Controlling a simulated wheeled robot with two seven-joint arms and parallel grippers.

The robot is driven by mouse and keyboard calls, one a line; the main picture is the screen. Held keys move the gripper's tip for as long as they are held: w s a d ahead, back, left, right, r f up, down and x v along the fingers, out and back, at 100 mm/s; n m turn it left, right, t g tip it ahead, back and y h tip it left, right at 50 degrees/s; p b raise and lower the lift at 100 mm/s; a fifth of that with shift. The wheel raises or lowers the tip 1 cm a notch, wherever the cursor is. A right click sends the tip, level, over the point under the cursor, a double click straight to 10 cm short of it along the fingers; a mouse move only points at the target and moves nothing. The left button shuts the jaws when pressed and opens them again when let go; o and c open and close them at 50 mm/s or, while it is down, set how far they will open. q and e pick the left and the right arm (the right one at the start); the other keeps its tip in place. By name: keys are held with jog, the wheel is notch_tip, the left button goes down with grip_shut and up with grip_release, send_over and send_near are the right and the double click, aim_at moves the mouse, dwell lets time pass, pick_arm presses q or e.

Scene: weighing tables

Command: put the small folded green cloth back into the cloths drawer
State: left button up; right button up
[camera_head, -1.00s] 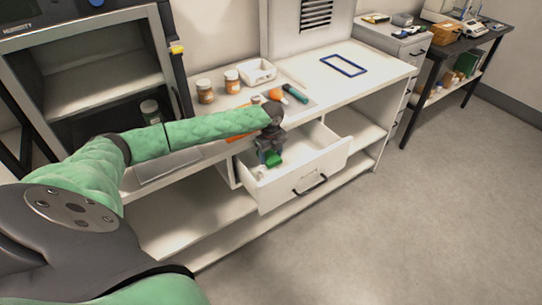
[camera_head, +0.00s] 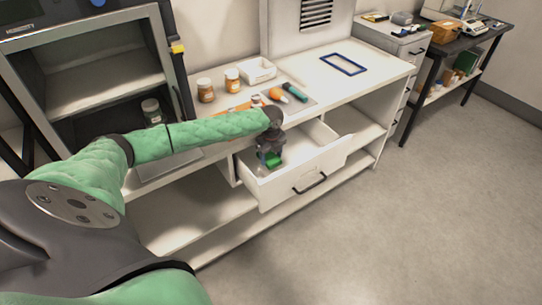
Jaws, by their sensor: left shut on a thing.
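The small green cloth (camera_head: 272,160) is between the fingers of my left gripper (camera_head: 269,159), which is shut on it. The gripper points down into the open drawer (camera_head: 318,163) of the white bench, with the cloth inside the drawer's walls. I cannot tell whether the cloth touches the drawer floor. The drawer is pulled out toward the front and has a dark handle. My right gripper is not in view.
On the bench top (camera_head: 325,88) stand two brown jars (camera_head: 206,90), a white tray (camera_head: 257,71), orange and green tools (camera_head: 294,93) and a blue frame (camera_head: 343,64). An open cabinet (camera_head: 95,75) stands at left. The floor at right is clear.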

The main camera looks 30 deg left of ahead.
aim_at(271, 158)
pick_arm(q)
jog(key=shift+s+d+f, duration=0.1)
jog(key=shift+s+f, duration=0.15)
jog(key=shift+f, duration=0.2)
jog(key=o, duration=0.9)
jog(key=shift+o, duration=0.7)
jog(key=shift+f, duration=0.1)
jog(key=shift+s+d+f, duration=0.1)
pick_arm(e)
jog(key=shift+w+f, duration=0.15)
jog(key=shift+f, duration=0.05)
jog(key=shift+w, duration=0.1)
pick_arm(q)
jog(key=shift+r, duration=0.5)
notch_tip(271, 158, up, 13)
jog(key=b, duration=0.2)
jog(key=shift+w+a+f+b, duration=0.15)
jog(key=shift+w+a+b, duration=0.05)
jog(key=shift+w+b, duration=0.15)
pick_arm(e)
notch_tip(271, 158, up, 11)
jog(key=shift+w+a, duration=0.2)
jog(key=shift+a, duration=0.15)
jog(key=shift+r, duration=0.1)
